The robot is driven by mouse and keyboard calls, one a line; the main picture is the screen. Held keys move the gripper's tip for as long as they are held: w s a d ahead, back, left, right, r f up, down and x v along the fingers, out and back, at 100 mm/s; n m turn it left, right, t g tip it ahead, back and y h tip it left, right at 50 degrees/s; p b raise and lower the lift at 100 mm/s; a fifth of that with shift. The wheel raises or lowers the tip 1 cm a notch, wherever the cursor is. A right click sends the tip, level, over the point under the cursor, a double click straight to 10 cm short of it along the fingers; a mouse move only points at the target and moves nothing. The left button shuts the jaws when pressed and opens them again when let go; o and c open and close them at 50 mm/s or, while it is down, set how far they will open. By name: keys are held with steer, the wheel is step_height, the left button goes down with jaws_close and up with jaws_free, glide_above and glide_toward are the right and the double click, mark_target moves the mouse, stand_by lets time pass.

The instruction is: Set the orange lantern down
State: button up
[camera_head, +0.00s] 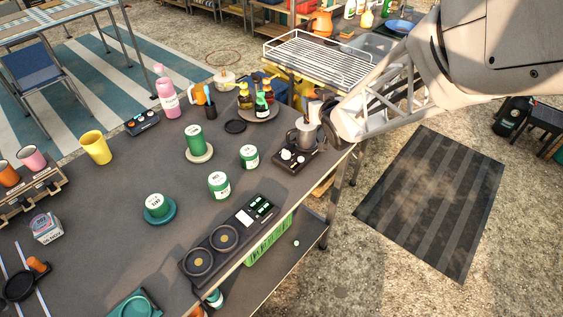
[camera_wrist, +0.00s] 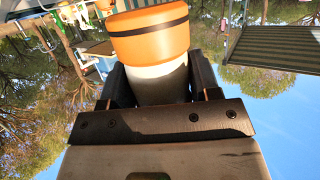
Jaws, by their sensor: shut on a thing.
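The orange lantern (camera_wrist: 150,38) fills the upper middle of the wrist view, with an orange body, a dark band and a pale lower part. My gripper (camera_wrist: 161,82) is shut on the pale part, one dark finger on each side. Trees, sky and roofs show behind the lantern, upside down. In the head view my arm covers the upper right and I cannot make out the lantern in its grip. I cannot tell from these views how high the lantern is above any surface.
The dark table (camera_head: 105,190) carries several green jars and cups. A metal pot (camera_head: 303,135) stands on a small dark device near its right edge, close to my arm. A white wire rack (camera_head: 318,57) is behind. A striped dark mat (camera_head: 435,200) lies on the ground at right.

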steer(key=s+a+f+n+y, duration=0.1)
steer(key=s+a+f, duration=0.1)
steer(key=s, duration=0.8)
steer(key=s+a+f+n+g+y, duration=0.1)
steer(key=s+f, duration=0.4)
steer(key=s, duration=0.5)
steer(key=s+a+f+n+g+y, duration=0.1)
steer(key=s+a+f+n+y, duration=0.1)
steer(key=s, duration=0.8)
steer(key=shift+s+a+f+y, duration=0.2)
steer(key=shift+a+f+y, duration=0.3)
steer(key=shift+f, duration=0.35)
steer(key=shift+w, duration=0.4)
steer(key=shift+w+a+f, duration=0.2)
steer(key=shift+w+a, duration=0.4)
steer(key=shift+w, duration=1.55)
steer(key=shift+w+a+f, duration=0.25)
steer(key=shift+w+a, duration=0.3)
steer(key=shift+w, duration=1.65)
steer(key=shift+w+a+f, duration=0.2)
steer(key=shift+w+a, duration=0.4)
steer(key=shift+w, duration=1.55)
steer(key=shift+w+a, duration=0.2)
steer(key=shift+w, duration=0.4)
steer(key=shift+w+f, duration=0.25)
steer(key=shift+w, duration=0.05)
steer(key=shift+f, duration=1.4)
steer(key=shift+f, duration=0.15)
steer(key=o, duration=1)
